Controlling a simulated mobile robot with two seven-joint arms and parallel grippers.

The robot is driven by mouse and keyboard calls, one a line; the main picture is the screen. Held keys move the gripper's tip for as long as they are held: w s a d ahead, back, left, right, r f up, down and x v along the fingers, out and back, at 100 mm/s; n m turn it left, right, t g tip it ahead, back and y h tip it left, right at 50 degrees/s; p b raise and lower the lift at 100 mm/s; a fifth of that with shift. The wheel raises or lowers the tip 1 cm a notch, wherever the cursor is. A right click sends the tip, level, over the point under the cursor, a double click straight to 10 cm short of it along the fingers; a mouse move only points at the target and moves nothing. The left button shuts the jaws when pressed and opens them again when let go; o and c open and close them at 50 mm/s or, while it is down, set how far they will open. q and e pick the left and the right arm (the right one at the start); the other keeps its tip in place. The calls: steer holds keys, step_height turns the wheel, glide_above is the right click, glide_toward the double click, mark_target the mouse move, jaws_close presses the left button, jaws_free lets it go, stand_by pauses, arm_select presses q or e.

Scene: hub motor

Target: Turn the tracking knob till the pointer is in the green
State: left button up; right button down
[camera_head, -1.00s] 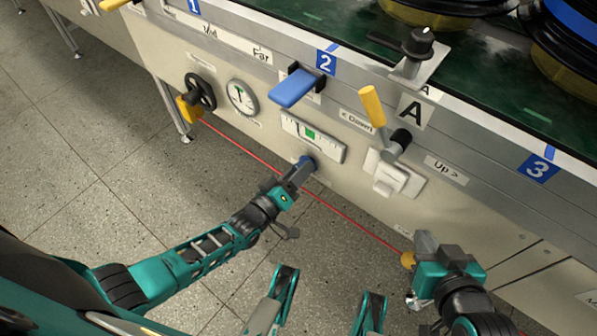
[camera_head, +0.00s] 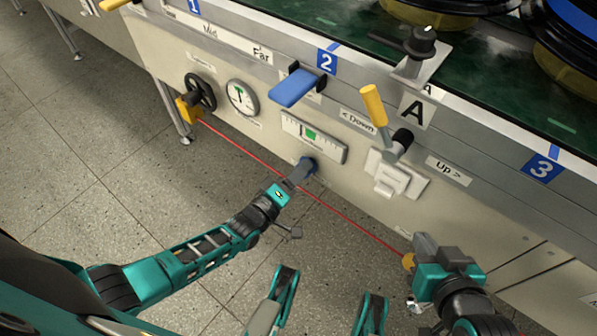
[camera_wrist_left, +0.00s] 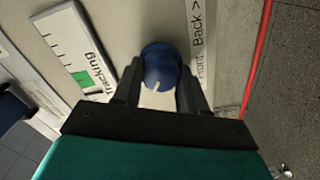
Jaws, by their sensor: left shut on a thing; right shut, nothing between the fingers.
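The blue tracking knob (camera_head: 306,162) sits on the cream front panel below the white tracking gauge (camera_head: 328,146). My left gripper (camera_head: 301,172) is shut on the knob, one finger on each side, as the left wrist view shows the knob (camera_wrist_left: 161,66) between the fingers. The gauge, its green block and the word Tracking show left of the knob there. My right gripper (camera_head: 420,245) is shut and empty at the lower right, near the red cord.
A black handwheel (camera_head: 201,92), a round dial (camera_head: 242,97), a blue lever (camera_head: 292,88), a yellow-handled lever (camera_head: 373,105) and a white switch (camera_head: 391,180) surround the gauge. The floor in front is clear.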

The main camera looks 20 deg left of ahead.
arm_select(q)
steer(key=shift+w, duration=0.1)
steer(key=o, duration=1)
steer(key=shift+o, duration=0.3)
